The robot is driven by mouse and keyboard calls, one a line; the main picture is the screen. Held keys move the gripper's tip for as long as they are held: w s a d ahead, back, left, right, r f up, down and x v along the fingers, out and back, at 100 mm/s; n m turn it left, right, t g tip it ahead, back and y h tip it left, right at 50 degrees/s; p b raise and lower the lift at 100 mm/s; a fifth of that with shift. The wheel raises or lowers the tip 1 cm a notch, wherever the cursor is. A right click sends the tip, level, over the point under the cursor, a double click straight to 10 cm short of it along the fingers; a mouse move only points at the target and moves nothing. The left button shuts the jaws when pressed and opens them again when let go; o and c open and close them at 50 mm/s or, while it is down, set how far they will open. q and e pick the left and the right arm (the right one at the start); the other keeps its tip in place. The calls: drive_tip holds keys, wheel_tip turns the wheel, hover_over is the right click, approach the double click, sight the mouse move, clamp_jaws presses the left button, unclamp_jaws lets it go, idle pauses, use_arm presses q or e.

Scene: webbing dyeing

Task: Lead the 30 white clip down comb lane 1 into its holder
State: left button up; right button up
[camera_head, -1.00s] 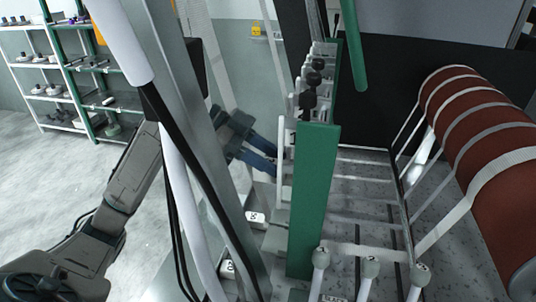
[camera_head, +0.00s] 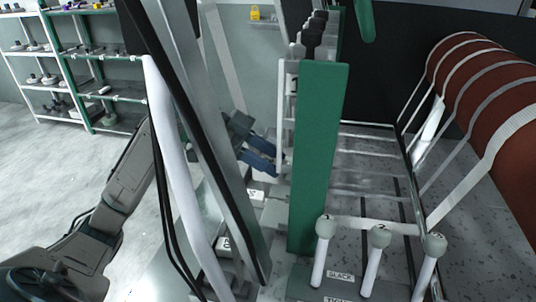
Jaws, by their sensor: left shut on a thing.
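My left gripper (camera_head: 262,159), with blue fingers, is in the middle of the view, just left of the green comb post (camera_head: 318,150). It is shut on the white clip, which is mostly hidden at the fingertips. Any number on the clip cannot be read. The fingertips are close to a thin upright white frame; I cannot tell whether they touch. A small plate marked 1 (camera_head: 292,84) sits at the top of that frame. White labelled blocks (camera_head: 254,194) lie below the gripper; I cannot tell which is the clip's holder. My right gripper is not in view.
Leaning metal posts stand in front of my left forearm. A reddish-brown roller (camera_head: 490,120) with white webbing strips is at right. Several round-topped white levers (camera_head: 379,237) stand at the front. Shelves (camera_head: 90,75) are at back left, with clear floor before them.

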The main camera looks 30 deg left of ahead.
sight(269, 177)
use_arm(q)
wheel_tip(269, 177, down, 5)
drive_tip(key=b, duration=0.3)
drive_tip(key=shift+w, duration=0.15)
wheel_tip(269, 177, down, 4)
drive_tip(key=b, duration=0.2)
drive_tip(key=shift+r+b, duration=0.15)
drive_tip(key=shift+b, duration=0.15)
drive_tip(key=shift+f+b, duration=0.55)
drive_tip(key=shift+f, duration=0.3)
drive_tip(key=o, duration=1.1)
